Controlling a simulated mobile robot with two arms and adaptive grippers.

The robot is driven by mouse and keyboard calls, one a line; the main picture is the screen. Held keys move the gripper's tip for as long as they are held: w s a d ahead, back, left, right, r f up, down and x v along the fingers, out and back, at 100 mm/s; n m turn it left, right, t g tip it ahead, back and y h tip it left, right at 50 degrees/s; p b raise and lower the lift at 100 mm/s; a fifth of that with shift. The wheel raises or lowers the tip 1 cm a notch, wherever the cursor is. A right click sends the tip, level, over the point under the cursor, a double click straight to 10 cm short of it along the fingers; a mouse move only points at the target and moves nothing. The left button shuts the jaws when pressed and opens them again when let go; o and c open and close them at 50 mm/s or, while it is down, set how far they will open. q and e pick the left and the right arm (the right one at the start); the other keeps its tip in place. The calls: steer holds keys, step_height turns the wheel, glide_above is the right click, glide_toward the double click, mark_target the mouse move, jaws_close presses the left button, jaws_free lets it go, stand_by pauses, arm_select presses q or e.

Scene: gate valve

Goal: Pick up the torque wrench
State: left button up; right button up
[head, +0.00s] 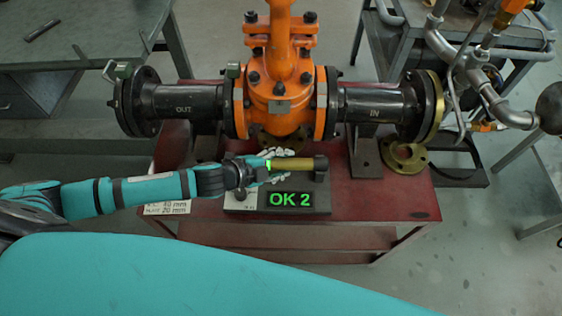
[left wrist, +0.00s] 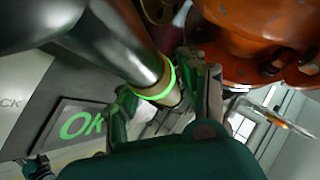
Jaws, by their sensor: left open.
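The torque wrench appears to be the short bar with a brass-coloured grip (head: 295,163), a dark end at the right and a glowing green ring at the left. In the left wrist view, the bar's shiny dark shaft (left wrist: 118,42) runs from the upper left to the green ring between the open fingers (left wrist: 168,84). Finger contact cannot be told. My right gripper is out of view.
The orange gate valve (head: 280,90) with black flanged pipes marked OUT and IN stands just behind the bar, on the red bench (head: 400,205). A brass ring (head: 404,158) lies at the right. A white label (head: 167,208) is at the front left.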

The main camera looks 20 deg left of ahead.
arm_select(q)
steer(key=shift+c, duration=0.3)
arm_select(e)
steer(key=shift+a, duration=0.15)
arm_select(q)
steer(key=shift+s, duration=0.1)
jaws_close()
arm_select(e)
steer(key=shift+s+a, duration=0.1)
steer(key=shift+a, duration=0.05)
arm_select(q)
steer(key=shift+r, duration=0.1)
steer(key=shift+r, duration=0.1)
